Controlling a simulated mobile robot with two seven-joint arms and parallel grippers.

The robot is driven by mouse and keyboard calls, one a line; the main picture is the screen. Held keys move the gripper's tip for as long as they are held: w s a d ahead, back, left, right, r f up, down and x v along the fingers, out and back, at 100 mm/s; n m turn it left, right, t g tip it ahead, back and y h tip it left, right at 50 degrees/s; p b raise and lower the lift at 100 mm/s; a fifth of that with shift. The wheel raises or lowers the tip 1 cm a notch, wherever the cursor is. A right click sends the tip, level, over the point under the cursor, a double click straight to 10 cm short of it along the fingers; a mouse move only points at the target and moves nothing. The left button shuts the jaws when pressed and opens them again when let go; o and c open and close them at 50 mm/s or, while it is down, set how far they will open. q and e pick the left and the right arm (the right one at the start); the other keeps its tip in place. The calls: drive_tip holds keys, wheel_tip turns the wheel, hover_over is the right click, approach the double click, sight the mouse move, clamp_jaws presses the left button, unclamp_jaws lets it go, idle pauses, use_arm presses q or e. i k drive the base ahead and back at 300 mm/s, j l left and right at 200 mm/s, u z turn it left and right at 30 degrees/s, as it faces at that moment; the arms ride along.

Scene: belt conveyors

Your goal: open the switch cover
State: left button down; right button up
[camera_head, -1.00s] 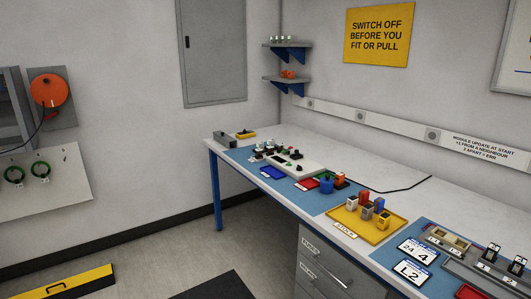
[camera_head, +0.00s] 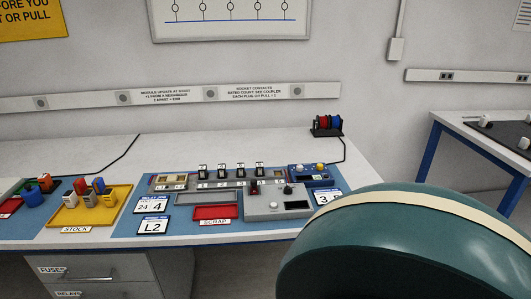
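A grey control box (camera_head: 278,206) sits at the front of the workbench, right of the middle. On its top are a small dark red upright part (camera_head: 254,188), which may be the switch with its cover, and a black knob (camera_head: 288,189). At this size I cannot tell whether a cover there is open or shut. Neither of my grippers is in view. A large teal rounded surface close to the camera hides the lower right, including part of the bench's front edge.
A grey rack with several black plug-in modules (camera_head: 238,169) stands behind the box. A red scrap tray (camera_head: 212,212), a yellow stock tray (camera_head: 77,217) and a blue unit (camera_head: 312,176) are nearby. The bench's rear strip (camera_head: 220,147) is mostly clear. Another table (camera_head: 487,138) stands at right.

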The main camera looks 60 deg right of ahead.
sight(254, 181)
drive_tip(key=z, duration=1.6)
